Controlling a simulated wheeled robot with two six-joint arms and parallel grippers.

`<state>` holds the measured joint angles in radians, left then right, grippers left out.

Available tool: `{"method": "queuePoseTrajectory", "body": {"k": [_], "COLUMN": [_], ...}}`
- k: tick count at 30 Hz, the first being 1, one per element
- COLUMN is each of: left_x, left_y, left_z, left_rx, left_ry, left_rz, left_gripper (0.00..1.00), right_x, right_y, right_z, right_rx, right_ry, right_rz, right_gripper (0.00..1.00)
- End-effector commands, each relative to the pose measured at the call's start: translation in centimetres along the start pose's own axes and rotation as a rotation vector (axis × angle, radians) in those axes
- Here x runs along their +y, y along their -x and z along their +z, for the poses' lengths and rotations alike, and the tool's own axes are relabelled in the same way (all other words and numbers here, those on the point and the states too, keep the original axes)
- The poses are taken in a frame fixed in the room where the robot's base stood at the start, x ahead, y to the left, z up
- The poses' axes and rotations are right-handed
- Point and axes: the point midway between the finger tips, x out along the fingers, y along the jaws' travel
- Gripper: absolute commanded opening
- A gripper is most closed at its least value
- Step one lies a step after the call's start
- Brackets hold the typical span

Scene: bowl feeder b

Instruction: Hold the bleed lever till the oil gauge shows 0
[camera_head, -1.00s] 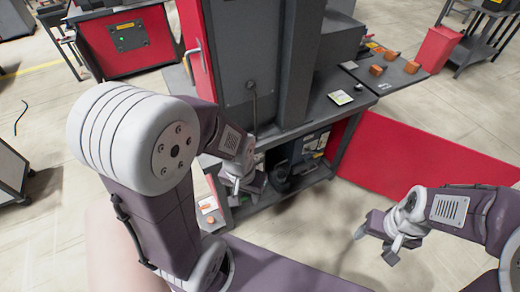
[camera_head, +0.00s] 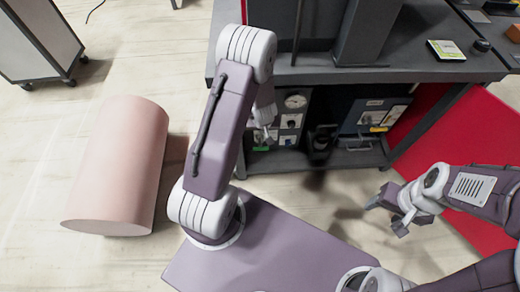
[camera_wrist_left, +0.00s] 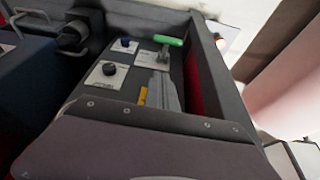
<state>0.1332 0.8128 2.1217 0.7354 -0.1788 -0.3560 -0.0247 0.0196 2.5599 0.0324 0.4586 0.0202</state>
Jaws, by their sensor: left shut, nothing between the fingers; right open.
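The bleed lever with its green handle (camera_wrist_left: 168,40) shows in the left wrist view, on a white plate beside two knobs. My left gripper (camera_head: 264,132) is shut and empty in front of the control panel under the bench. Its grey fingers (camera_wrist_left: 163,88) point toward the lever from below in the wrist view; I cannot tell whether they touch it. In the head view the arm hides part of the panel. A round white-faced gauge (camera_head: 296,101) sits above the knobs; its reading is too small to tell. My right gripper (camera_head: 385,213) is open and empty over the floor.
A blue knob (camera_wrist_left: 125,43) and a black knob (camera_wrist_left: 109,69) are close to the lever. A dark side wall (camera_wrist_left: 215,75) borders the panel. A blue box (camera_head: 368,112) stands right of the gauge under the bench top (camera_head: 420,66). A red panel (camera_head: 430,130) is at right.

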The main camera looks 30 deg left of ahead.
Motion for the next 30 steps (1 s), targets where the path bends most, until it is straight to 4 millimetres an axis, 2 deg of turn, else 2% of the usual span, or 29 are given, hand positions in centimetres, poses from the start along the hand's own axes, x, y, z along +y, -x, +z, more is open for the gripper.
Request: {"method": "queuePoseTrajectory", "body": {"k": [1,3,13,17,30], "left_x": [-0.4,-0.7,-0.8,-0.8,-1.1], "left_y": [-1.6,-2.2,-2.1,-3.2,-12.7], "left_z": [0.3,0.3,0.2,0.3,0.3], "left_rx": [0.005,0.009,0.011,0.011,0.011], "left_ry": [0.011,0.018,0.021,0.021,0.021], "left_rz": [-0.012,-0.022,-0.026,-0.026,-0.025], "left_gripper": [0.00,0.00,0.00,0.00,0.00], "right_x": [0.0,0.0,0.0,0.0,0.1], "right_y": [-1.1,-1.3,-1.1,-1.9,-6.9], "right_z": [0.1,0.1,0.1,0.2,0.7], "right_rx": [0.000,0.000,0.000,0.001,0.000], "right_ry": [0.000,0.000,0.000,0.000,0.000], "right_rz": [0.000,0.000,0.000,0.000,0.000], "right_gripper": [0.59,0.59,0.59,0.59,0.59]}}
